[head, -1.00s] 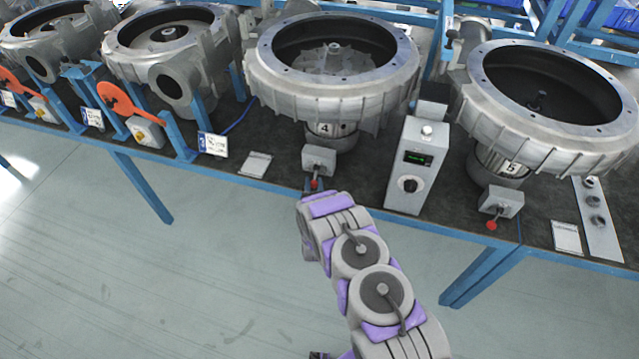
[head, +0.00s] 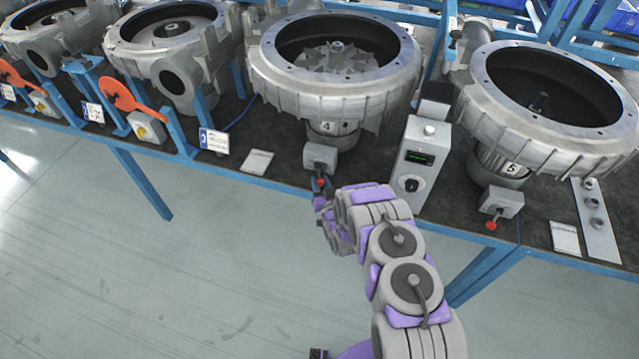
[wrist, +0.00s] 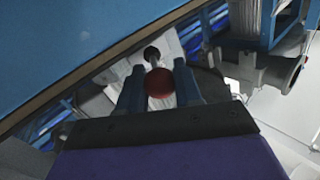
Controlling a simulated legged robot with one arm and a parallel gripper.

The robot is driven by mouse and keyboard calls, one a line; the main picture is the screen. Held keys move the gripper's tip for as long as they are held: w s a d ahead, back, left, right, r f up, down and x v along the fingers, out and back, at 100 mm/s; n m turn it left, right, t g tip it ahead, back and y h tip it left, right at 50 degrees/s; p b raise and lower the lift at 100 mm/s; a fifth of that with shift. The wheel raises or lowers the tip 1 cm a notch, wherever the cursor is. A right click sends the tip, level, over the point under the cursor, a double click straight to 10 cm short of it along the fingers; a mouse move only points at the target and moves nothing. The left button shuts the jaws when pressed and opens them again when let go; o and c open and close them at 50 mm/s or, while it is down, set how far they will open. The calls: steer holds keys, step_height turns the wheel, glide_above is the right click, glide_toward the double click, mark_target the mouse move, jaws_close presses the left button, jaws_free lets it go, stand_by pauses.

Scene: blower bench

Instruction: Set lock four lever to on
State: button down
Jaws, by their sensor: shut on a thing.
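The lock four lever is a short dark stem with a red ball knob (head: 320,183). It comes out of a grey switch box (head: 320,157) under the blower marked 4 (head: 335,75). In the head view the lever points down toward the bench's front edge. My gripper (head: 321,201) is at the knob, partly hidden by my own arm. In the wrist view the red knob (wrist: 160,84) sits between the two fingers of my gripper (wrist: 159,75), with the dark stem beyond it. The fingers are shut on the knob.
Orange handles (head: 130,100) and label cards (head: 214,141) are at left. Open floor (head: 150,280) lies before the bench.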

steer(key=shift+d+f, duration=0.1)
steer(key=shift+d, duration=0.05)
steer(key=shift+y, duration=0.3)
steer(key=c, duration=0.8)
jaws_free()
steer(key=shift+w, duration=0.1)
steer(key=p+v, duration=0.3)
steer(key=v, duration=0.9)
